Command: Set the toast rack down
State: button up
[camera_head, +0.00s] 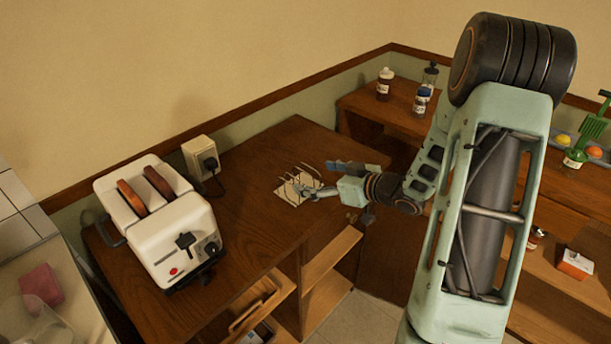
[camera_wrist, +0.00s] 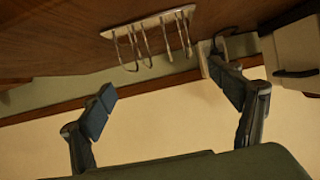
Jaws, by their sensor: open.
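The toast rack (camera_head: 291,190), a pale base with several thin wire loops, stands on the brown wooden counter (camera_head: 262,155). It also shows in the wrist view (camera_wrist: 148,24), at the top, with its base against the wood and its loops free. My gripper (camera_head: 323,180) is just to the right of the rack in the head view. In the wrist view my gripper (camera_wrist: 167,92) has its two dark fingers spread wide with nothing between them. The rack lies beyond the fingertips, apart from them in that view.
A white toaster (camera_head: 160,220) with two slices of toast stands left on the counter. A wall socket box (camera_head: 201,158) with a black plug is behind. Several bottles (camera_head: 384,84) stand on the rear counter. Bare wood surrounds the rack.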

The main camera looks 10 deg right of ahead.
jog(key=v, duration=0.7)
